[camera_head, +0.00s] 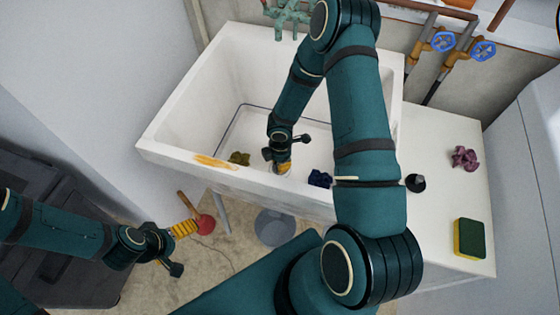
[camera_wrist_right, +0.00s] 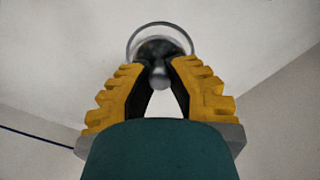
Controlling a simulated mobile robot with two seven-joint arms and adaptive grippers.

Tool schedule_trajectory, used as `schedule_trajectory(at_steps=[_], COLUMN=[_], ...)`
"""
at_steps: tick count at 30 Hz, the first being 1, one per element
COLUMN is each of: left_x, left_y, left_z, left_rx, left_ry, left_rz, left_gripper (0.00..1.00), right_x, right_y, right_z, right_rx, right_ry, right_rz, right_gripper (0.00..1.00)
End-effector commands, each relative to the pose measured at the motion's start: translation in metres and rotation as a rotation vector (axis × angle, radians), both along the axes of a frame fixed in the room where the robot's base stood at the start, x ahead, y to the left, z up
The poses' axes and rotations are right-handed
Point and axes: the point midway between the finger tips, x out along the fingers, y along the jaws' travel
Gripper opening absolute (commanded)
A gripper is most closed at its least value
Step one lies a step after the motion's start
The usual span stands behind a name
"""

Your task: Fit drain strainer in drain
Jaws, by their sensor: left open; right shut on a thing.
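In the right wrist view, my right gripper (camera_wrist_right: 160,78) has its yellow fingers closed on the small knob of the metal drain strainer (camera_wrist_right: 158,48). The round drain (camera_wrist_right: 160,23) shows as a bright ring just beyond the strainer, on the pale sink floor. The strainer overlaps the ring; I cannot tell whether it is seated or held just above. In the head view, my right gripper (camera_head: 283,168) points down into the white sink (camera_head: 190,110), and strainer and drain are mostly hidden there. My left gripper (camera_head: 185,229) is open and empty, outside the sink at lower left.
An olive crumpled cloth (camera_head: 239,158) and a dark blue one (camera_head: 320,179) lie in the sink. The right counter (camera_head: 440,205) holds a black stopper-like piece (camera_head: 415,182), a purple cloth (camera_head: 464,158) and a sponge (camera_head: 469,238). A red plunger (camera_head: 205,224) and grey bucket (camera_head: 274,229) stand below.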

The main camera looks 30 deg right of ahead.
Motion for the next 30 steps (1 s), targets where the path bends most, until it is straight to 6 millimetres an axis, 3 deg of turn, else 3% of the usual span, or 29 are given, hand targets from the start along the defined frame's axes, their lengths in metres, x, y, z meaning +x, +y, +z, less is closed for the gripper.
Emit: schedule_trajectory(at_steps=[30], left_x=[0.0000], left_y=[-0.0001], left_z=[0.0001], left_rx=[0.000], left_ry=[0.000], left_rz=[0.000], left_gripper=[1.00], right_x=[-0.0001], right_y=[0.0009], right_z=[-0.0054], right_rx=[0.001], right_ry=[0.000], right_rz=[0.001], right_gripper=[0.00])
